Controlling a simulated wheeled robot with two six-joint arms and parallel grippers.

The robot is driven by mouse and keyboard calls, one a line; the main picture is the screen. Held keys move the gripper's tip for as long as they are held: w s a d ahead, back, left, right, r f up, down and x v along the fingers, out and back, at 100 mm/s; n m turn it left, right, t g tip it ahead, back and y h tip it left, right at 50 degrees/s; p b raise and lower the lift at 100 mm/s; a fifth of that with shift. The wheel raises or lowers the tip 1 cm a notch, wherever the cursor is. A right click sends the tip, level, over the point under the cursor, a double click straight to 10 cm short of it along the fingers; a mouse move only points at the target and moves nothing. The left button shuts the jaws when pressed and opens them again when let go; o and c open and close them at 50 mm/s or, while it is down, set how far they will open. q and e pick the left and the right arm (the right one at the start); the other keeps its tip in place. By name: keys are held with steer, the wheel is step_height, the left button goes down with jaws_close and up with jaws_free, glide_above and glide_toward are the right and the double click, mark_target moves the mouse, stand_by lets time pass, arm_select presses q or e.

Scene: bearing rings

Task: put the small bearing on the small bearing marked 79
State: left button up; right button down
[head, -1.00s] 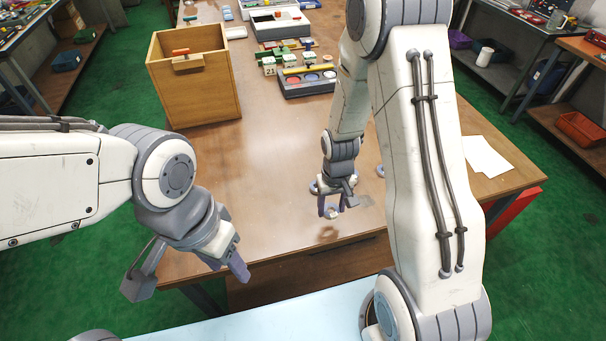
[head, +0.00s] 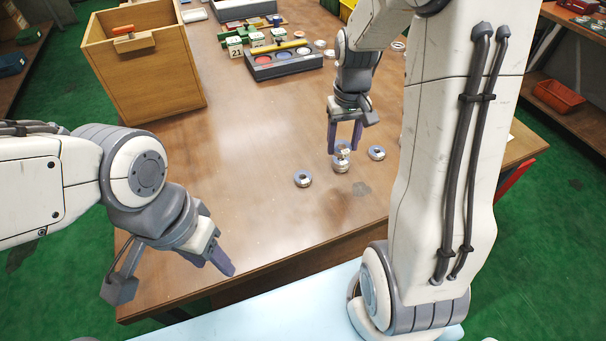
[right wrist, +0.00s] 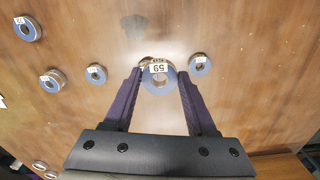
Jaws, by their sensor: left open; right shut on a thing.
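My right gripper (head: 344,148) points down and is shut on a small bearing (right wrist: 159,78), a metal ring with a blue-grey face and a white tag. The tag seems to read 59, but I am not sure. Another small bearing (head: 341,167) stands on the table just below the held one and is partly hidden by it in the right wrist view (right wrist: 145,64). I cannot tell whether the two touch. Similar bearings lie to the left (head: 303,179) and right (head: 376,153). Their tags are too small to read. My left gripper (head: 222,258) is open and empty at the table's front left.
A wooden box (head: 150,80) with an orange-handled item stands at the back left. A dark tray (head: 285,66) with coloured discs and numbered blocks (head: 235,46) are at the back. More bearings (right wrist: 52,80) lie further off in the right wrist view. The table's middle left is clear.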

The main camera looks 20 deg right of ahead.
glide_above(303, 177)
step_height(303, 177, down, 6)
steer(key=shift+r, duration=0.25)
step_height(303, 177, down, 4)
steer(key=shift+f+p, duration=0.1)
steer(key=shift+p, duration=0.25)
steer(key=shift+f, duration=0.15)
steer(key=shift+c, duration=1)
jaws_free()
